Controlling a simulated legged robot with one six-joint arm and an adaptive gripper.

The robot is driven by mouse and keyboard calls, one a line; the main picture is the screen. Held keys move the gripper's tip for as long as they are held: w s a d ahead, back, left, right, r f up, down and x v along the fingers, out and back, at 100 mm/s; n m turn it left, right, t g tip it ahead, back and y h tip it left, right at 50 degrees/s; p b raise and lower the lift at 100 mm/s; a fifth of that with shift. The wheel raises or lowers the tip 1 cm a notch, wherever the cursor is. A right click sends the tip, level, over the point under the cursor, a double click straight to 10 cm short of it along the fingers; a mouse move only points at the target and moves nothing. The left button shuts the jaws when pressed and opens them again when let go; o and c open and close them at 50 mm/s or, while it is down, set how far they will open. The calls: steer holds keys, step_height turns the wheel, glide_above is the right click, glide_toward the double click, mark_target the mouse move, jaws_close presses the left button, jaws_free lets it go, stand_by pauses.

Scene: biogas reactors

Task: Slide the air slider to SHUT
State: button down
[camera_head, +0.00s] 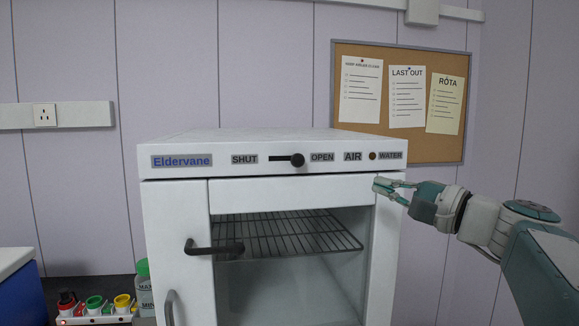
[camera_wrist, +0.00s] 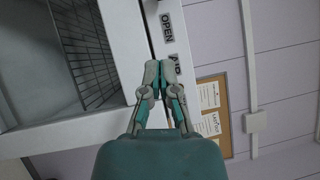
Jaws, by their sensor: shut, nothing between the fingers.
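The air slider (camera_head: 297,160) is a black knob on a dark slot in the front panel of a white cabinet (camera_head: 175,225). The knob sits at the right end of the slot, beside the OPEN label (camera_head: 322,157). The SHUT label (camera_head: 244,159) is left of the slot. My gripper (camera_head: 376,186) is shut and empty, at the cabinet's upper right front, below and right of the knob and apart from it. In the wrist view my gripper (camera_wrist: 160,68) has its fingertips together near the AIR label (camera_wrist: 174,64). The slider knob does not show in the wrist view.
The cabinet door has a black handle (camera_head: 214,248) and a window showing a wire rack (camera_head: 285,235). A brown WATER indicator (camera_head: 372,156) is right of AIR. A corkboard (camera_head: 400,60) hangs behind. Coloured buttons (camera_head: 95,303) and a green-capped bottle (camera_head: 144,290) stand lower left.

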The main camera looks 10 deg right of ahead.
mark_target(298, 160)
steer(key=x, duration=0.4)
steer(key=a+x, duration=0.1)
steer(key=x, duration=0.3)
steer(key=s+x, duration=0.1)
steer(key=x, duration=0.3)
steer(key=shift+s+a+r, duration=0.1)
steer(key=shift+a, duration=0.2)
steer(key=shift+a+r, duration=0.1)
steer(key=shift+a, duration=0.2)
steer(key=shift+a, duration=2.3)
steer(key=shift+d, duration=0.1)
